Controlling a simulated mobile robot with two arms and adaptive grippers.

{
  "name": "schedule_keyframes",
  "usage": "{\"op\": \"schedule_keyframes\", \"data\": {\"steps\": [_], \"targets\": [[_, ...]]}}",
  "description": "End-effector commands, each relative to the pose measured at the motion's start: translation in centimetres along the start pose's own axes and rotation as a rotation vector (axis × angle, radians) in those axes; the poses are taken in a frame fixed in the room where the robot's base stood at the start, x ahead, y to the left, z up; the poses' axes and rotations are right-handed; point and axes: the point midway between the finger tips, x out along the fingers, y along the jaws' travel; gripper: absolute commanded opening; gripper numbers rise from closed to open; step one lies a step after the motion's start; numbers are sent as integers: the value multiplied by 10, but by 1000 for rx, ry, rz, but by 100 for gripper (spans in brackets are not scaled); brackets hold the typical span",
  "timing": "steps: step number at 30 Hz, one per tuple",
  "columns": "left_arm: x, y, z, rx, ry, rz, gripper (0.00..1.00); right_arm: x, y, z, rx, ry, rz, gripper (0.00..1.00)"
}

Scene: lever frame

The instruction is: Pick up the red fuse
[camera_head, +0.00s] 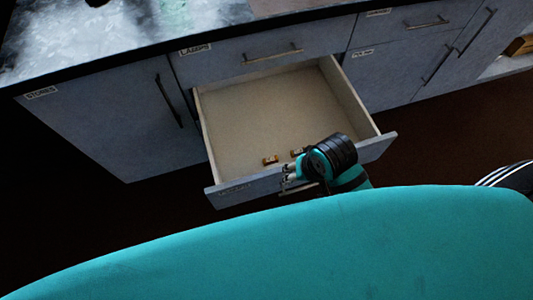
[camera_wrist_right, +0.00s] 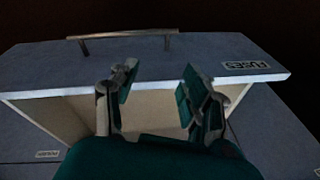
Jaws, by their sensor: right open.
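My right gripper (camera_head: 288,173) is at the drawer's front panel, close to both fuses. In the right wrist view my right gripper (camera_wrist_right: 158,92) is open, with nothing between its fingers, and the drawer front (camera_wrist_right: 60,65) is behind them. No fuse shows there. My left gripper is out of view.
The drawer front carries a bar handle (camera_wrist_right: 122,37) and a FUSES label (camera_wrist_right: 246,66). The drawer's side walls rise on both sides. Closed grey cabinets (camera_head: 115,125) flank it, and a marbled worktop (camera_head: 80,35) is above. The rest of the drawer floor is clear.

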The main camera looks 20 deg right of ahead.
Motion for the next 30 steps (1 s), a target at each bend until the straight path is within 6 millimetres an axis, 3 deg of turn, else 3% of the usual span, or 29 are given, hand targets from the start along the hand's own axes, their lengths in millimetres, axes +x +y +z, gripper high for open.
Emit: {"op": "schedule_keyframes", "data": {"steps": [7,17,24,30], "targets": [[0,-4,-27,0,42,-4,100,18,-21,-21,220,-48,3,47],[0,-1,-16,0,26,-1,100,31,-46,-54,564,-101,56,47],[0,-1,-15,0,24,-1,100,35,-64,-101,990,-102,179,47],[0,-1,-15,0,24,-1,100,32,-66,-124,1228,-70,259,47]]}}
